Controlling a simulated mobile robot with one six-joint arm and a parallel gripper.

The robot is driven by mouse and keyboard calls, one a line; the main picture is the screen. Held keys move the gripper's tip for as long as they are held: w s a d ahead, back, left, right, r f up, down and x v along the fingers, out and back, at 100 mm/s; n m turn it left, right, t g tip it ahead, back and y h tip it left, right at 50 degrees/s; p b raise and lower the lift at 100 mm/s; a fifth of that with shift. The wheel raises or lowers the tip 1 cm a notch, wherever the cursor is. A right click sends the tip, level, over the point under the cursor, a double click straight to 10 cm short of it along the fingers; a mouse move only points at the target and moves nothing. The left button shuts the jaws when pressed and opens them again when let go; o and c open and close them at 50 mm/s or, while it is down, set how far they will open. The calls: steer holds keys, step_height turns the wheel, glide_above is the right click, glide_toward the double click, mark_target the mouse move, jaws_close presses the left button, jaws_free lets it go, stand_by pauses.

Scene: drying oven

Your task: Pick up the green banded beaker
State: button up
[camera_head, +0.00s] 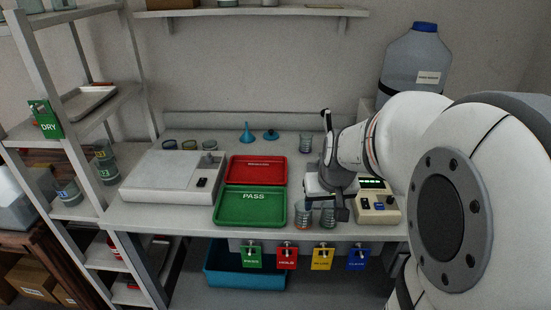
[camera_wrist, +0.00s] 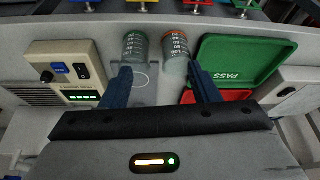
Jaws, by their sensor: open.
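The green banded beaker (camera_wrist: 134,47) is a clear graduated beaker standing upright on the bench near its front edge. In the head view it appears as the right one (camera_head: 328,218) of two beakers, partly behind my gripper. A similar orange banded beaker (camera_wrist: 175,46) stands close beside it, on its left in the head view (camera_head: 303,217). My gripper (camera_wrist: 161,86) is open and empty, its fingers spread. In the wrist view both beakers lie beyond the fingertips, the green one nearer the left finger. In the head view my gripper (camera_head: 328,202) is just behind and above the beakers.
A green PASS tray (camera_head: 250,218) and a red tray (camera_head: 257,164) lie to the left. A beige instrument with a lit display (camera_head: 380,208) stands close on the right. Another beaker (camera_head: 306,143) stands at the back. Coloured tags (camera_head: 287,258) hang below the bench's front edge.

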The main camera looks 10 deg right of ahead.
mark_target(329, 212)
steer(key=shift+m+h, duration=0.3)
steer(key=shift+m, duration=0.1)
steer(key=w+d+f, duration=0.2)
steer(key=f, duration=0.2)
steer(key=w+d+f+b, duration=0.1)
steer(key=w+f, duration=0.1)
steer(key=f, duration=0.1)
steer(key=w+d+f, duration=0.2)
steer(key=f, duration=0.2)
steer(key=shift+w+d+f, duration=0.3)
steer(key=shift+f, duration=0.05)
steer(key=c, duration=0.8)
steer(key=shift+r, duration=0.15)
